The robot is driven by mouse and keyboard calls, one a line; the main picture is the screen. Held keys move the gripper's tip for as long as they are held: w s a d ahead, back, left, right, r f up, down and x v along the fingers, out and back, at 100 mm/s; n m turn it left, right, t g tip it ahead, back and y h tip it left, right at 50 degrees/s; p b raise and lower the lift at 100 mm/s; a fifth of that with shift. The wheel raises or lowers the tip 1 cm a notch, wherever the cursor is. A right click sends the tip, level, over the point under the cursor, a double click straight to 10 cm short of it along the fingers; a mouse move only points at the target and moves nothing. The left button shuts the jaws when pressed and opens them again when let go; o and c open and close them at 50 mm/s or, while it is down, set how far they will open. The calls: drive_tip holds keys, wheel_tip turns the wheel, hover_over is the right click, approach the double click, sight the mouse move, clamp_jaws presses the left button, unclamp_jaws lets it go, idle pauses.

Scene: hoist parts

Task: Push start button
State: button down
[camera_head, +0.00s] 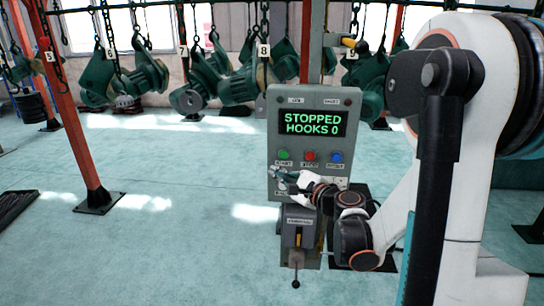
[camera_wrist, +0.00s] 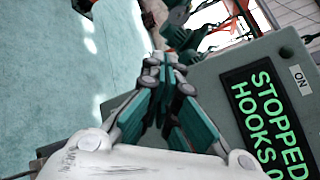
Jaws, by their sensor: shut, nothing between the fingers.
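A grey control panel (camera_head: 341,110) stands upright on a post in the middle of the head view. Its screen (camera_head: 312,123) reads "STOPPED HOOKS 0" in green letters. Below the screen sit a green button (camera_head: 284,154) at the left, a red button (camera_head: 310,155) in the middle and a blue button (camera_head: 336,157) at the right. The small labels under them are hard to read. My gripper (camera_head: 276,174) is shut and empty, just below the green button at the panel's lower left. In the wrist view my gripper (camera_wrist: 165,62) is beside the tilted panel (camera_wrist: 215,75); no buttons show there.
Below the panel is a grey box with a lever (camera_head: 296,262). Green hoist parts (camera_head: 150,75) hang on chains in a row behind. A red post (camera_head: 78,110) stands at the left. The teal floor (camera_head: 150,240) left of the panel is clear.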

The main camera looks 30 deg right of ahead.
sight(283, 158)
drive_tip(key=shift+w+d, duration=0.1)
drive_tip(key=shift+d, duration=0.05)
drive_tip(key=shift+w+d, duration=0.8)
drive_tip(key=shift+w, duration=0.4)
drive_tip(key=shift+w+d, duration=0.8)
drive_tip(key=shift+w, duration=0.35)
drive_tip(key=shift+w+d, duration=0.8)
drive_tip(key=shift+w, duration=0.4)
drive_tip(key=shift+w+d, duration=0.1)
drive_tip(key=shift+w, duration=0.05)
drive_tip(key=shift+w+d, duration=0.15)
drive_tip(key=shift+w, duration=0.05)
